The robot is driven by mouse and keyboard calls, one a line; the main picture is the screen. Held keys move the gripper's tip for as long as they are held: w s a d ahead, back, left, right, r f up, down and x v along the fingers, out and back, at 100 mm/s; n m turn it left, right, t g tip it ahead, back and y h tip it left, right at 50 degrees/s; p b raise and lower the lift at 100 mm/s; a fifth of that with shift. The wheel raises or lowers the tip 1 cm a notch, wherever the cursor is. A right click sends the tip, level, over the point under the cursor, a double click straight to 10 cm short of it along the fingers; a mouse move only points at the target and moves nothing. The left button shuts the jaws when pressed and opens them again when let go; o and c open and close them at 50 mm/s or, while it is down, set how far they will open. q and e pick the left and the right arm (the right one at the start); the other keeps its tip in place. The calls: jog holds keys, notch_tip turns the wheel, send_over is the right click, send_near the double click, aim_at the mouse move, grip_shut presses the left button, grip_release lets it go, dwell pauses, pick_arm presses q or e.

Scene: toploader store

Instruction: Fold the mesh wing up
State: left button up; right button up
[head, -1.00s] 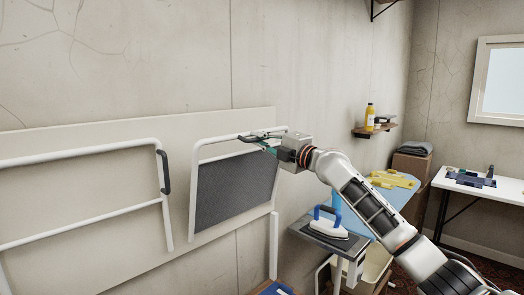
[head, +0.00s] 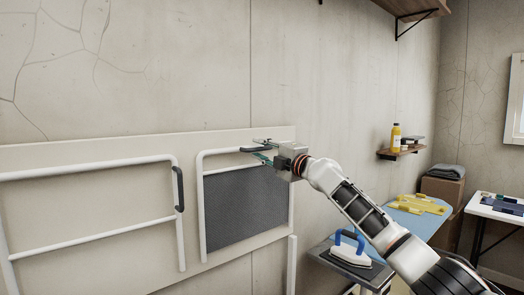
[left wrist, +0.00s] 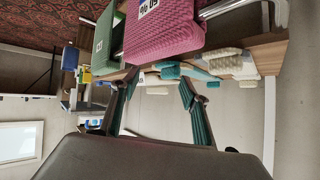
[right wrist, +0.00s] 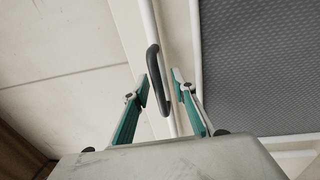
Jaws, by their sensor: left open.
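The mesh wing is a dark grey mesh panel (head: 240,205) in a white tube frame, hanging flat along the pale wall panel. Its black handle (head: 256,149) is on the top bar. The mesh also fills the right of the right wrist view (right wrist: 262,70). My right gripper (head: 262,150) is at the handle, its fingers apart. In the right wrist view the handle (right wrist: 155,75) lies between the open fingers (right wrist: 160,84); contact is unclear. My left gripper (left wrist: 150,88) is open and empty, away from the wing and outside the head view.
A second white frame with a black handle (head: 179,188) is left of the wing. An iron (head: 350,248) and a blue ironing board (head: 413,222) lie at right, below my right arm. A pink basket (left wrist: 162,27) and a green basket (left wrist: 110,38) show in the left wrist view.

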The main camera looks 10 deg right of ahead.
jog(key=v, duration=1.2)
dwell(0.3)
jog(key=shift+d, duration=0.1)
jog(key=s+a+f+m+g+h, duration=0.1)
jog(key=s+f+m, duration=0.25)
jog(key=f, duration=0.95)
jog(key=s+a+f+m+h, duration=0.1)
jog(key=s+f+m, duration=0.25)
jog(key=f, duration=0.95)
jog(key=s+a+f+m+g+h, duration=0.1)
jog(key=s+f+m, duration=0.3)
jog(key=f, duration=1)
jog(key=s+d+f+m+g+h, duration=0.1)
jog(key=s+d+f+m+h, duration=0.1)
jog(key=s+f, duration=1)
jog(key=s+d+f+m+g+h, duration=0.2)
jog(key=s+d+f+m, duration=0.3)
jog(key=s+f, duration=0.8)
jog(key=s+m, duration=0.2)
jog(key=s, duration=0.6)
jog(key=shift+s+d+f+h, duration=0.25)
jog(key=shift+s+f+h, duration=0.05)
jog(key=shift+f+h, duration=0.1)
